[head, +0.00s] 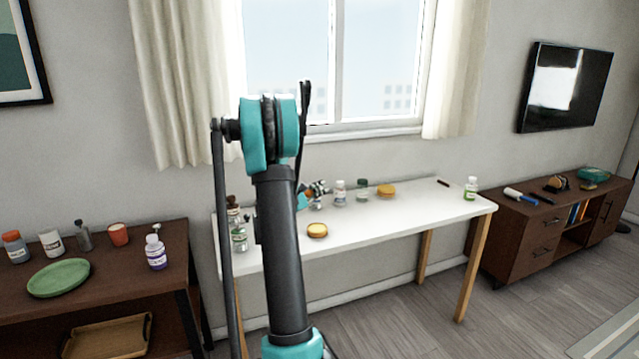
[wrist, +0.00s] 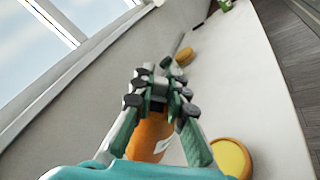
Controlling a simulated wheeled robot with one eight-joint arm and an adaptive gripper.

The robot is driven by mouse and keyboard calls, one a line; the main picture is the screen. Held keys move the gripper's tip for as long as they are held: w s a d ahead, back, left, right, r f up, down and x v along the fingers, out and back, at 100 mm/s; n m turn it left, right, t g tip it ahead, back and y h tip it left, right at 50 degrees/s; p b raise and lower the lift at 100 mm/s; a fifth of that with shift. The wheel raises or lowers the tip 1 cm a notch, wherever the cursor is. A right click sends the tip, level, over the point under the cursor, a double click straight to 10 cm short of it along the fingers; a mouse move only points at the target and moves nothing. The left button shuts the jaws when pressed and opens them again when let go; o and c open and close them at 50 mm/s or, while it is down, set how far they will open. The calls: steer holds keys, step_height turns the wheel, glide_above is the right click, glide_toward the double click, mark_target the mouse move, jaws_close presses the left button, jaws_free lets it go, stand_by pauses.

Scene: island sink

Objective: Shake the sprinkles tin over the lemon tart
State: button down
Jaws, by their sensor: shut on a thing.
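My gripper (wrist: 160,88) is shut on an orange, rounded thing (wrist: 150,135), seen between its fingers in the wrist view. I take it to be the sprinkles tin, though the fingers hide much of it. In the head view my gripper (head: 318,190) is over the white table's back half, partly behind my arm, and the held thing cannot be made out clearly. The lemon tart (head: 317,230), a round crust with a yellow top, lies nearer the front of the table. It also shows in the wrist view (wrist: 230,158), at lower right, apart from the gripper.
The white table (head: 400,218) also bears a white bottle (head: 340,193), a green-capped jar (head: 362,191), a second golden round (head: 386,190) and a green-labelled bottle (head: 471,188). Several jars (head: 239,240) stand at its left end. The front right is clear.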

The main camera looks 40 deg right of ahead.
mark_target(321, 228)
steer(key=f+m, duration=0.8)
steer(key=shift+s+d+f, duration=0.1)
steer(key=shift+s+f, duration=0.05)
steer(key=shift+s, duration=0.05)
steer(key=f+m, duration=0.1)
steer(key=m, duration=0.3)
steer(key=shift+f, duration=0.35)
stand_by(0.3)
steer(key=n, duration=0.3)
steer(key=r+n, duration=0.1)
steer(key=n, duration=0.2)
steer(key=shift+r, duration=0.2)
steer(key=n, duration=0.2)
steer(key=r+n, duration=0.1)
steer(key=n, duration=0.1)
steer(key=shift+n, duration=0.4)
step_height(321, 228, up, 3)
steer(key=n, duration=1.1)
steer(key=shift+f+n, duration=0.15)
steer(key=shift+n, duration=0.15)
